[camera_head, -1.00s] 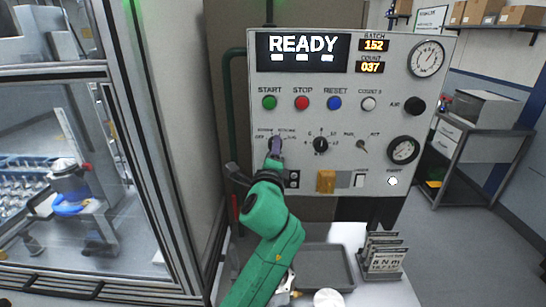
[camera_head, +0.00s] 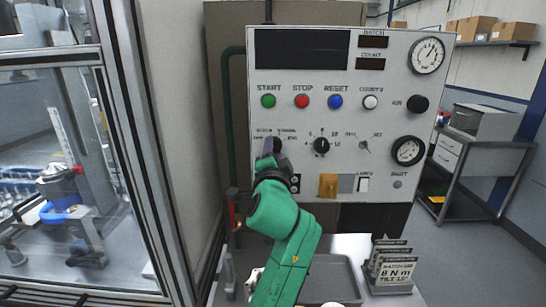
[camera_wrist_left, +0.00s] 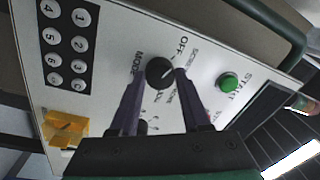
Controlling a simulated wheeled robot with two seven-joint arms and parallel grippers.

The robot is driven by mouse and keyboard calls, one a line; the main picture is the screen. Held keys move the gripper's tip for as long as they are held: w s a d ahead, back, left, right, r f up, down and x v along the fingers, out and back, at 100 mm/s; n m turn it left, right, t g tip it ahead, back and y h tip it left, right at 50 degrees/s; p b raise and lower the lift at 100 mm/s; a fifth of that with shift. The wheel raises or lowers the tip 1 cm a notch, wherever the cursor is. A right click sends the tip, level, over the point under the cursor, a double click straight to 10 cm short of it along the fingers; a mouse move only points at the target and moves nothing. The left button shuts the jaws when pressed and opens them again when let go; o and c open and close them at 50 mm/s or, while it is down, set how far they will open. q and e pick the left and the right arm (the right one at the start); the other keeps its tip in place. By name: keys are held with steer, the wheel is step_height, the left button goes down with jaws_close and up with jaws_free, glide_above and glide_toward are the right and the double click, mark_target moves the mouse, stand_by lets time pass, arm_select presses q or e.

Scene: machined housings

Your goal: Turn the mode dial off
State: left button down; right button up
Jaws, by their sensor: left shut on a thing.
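The mode dial is a black round knob (camera_wrist_left: 159,72) on the grey control panel, below the START button; in the head view the dial (camera_head: 277,144) is partly hidden by my gripper. My left gripper (camera_head: 270,153) reaches up to it from below. In the left wrist view its two dark purple fingers (camera_wrist_left: 157,80) stand on either side of the knob, shut on it. The OFF label (camera_wrist_left: 180,46) shows just beyond the knob. I cannot make out the dial's pointer clearly. My right gripper is not in view.
The panel's main display (camera_head: 302,49) is dark. Other knobs surround the dial, including a black selector (camera_head: 321,146) to its right. A grey tray (camera_head: 335,276) and a card holder (camera_head: 390,265) stand on the bench below. A glazed enclosure (camera_head: 70,170) fills the left.

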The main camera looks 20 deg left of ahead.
arm_select(q)
steer(key=shift+r, duration=0.25)
steer(key=shift+c, duration=1.8)
jaws_free()
steer(key=shift+w+f, duration=0.15)
